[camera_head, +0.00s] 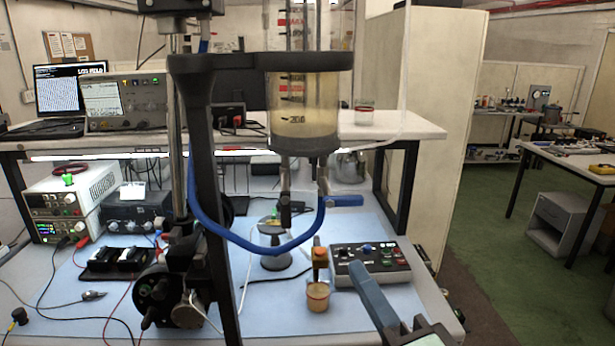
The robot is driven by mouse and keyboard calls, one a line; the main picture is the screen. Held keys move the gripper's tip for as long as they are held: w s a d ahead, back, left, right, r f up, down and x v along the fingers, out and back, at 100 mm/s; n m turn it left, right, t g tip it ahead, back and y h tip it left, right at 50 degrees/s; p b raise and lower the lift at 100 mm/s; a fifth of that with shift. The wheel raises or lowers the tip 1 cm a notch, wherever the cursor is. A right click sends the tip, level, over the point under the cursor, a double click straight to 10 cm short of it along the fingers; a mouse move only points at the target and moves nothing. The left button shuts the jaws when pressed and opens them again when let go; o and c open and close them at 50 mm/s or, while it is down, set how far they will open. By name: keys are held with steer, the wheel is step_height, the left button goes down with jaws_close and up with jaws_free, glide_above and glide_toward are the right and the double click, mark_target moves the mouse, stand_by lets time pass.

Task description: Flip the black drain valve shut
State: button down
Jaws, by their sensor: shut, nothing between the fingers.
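The clear cylinder (303,105) is held in a black clamp ring and has cloudy, yellowish liquid in its lower part. Two small valves hang under its base. The black drain valve lever (285,212) is on the left one and points straight down, in line with its pipe. A blue lever (345,201) on the right valve lies level, pointing right. My gripper (356,268) enters from the bottom right, blue-grey and shut, its tip pointing up and left. In the picture it is below and right of the black lever, apart from it.
A small tan cup (318,298) stands below the valves with an orange-brown piece above it. A control box (375,264) with knobs is just right. The dark stand (207,200) and a looping blue hose (255,247) border the valves at left and below.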

mark_target(286, 210)
steer(key=shift+s+d+r+m+g+y+p, duration=0.15)
steer(key=shift+s+d+r+m+g+p, duration=0.2)
steer(key=shift+r+p, duration=0.45)
steer(key=shift+s+r+m+g+y+p, duration=0.15)
steer(key=shift+r+m+p, duration=0.3)
steer(key=shift+p, duration=0.5)
steer(key=shift+f, duration=0.1)
steer(key=w+a+p, duration=0.5)
steer(key=w+a, duration=0.1)
steer(key=w, duration=0.3)
steer(key=shift+w+a+p, duration=0.25)
steer(key=shift+w+p, duration=0.1)
steer(key=shift+p, duration=0.05)
steer(key=shift+w, duration=0.1)
